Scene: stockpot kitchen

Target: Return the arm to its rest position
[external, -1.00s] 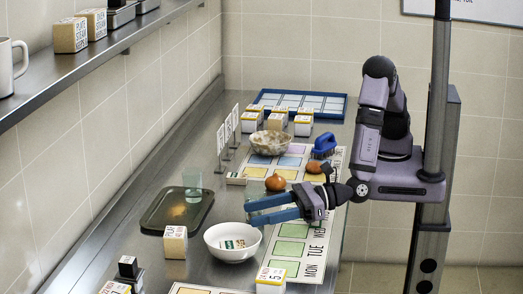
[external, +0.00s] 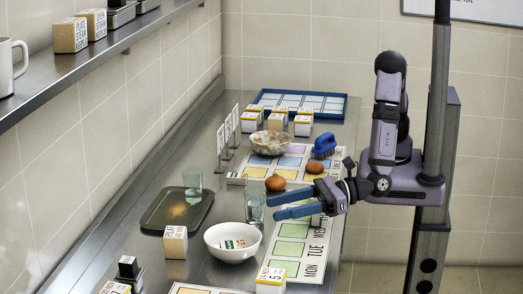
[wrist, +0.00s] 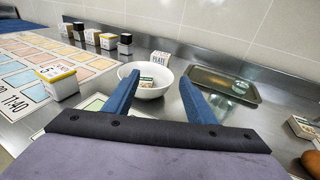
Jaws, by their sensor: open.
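My gripper (external: 272,206) has two blue fingers, spread apart with nothing between them. In the external view it hangs over the right part of the steel counter, with its fingers pointing left. In the wrist view the fingers (wrist: 160,98) frame a white bowl (wrist: 147,82) that stands farther off on the counter. In the external view the bowl (external: 232,243) lies below and to the left of the fingers, with a small labelled block inside. My arm (external: 385,125) is folded close to its column.
A clear glass (external: 255,208) stands beside the fingertips in the external view. A dark tray (external: 160,218) holds another glass (external: 191,180). A coloured weekday chart (external: 290,248) lies below.

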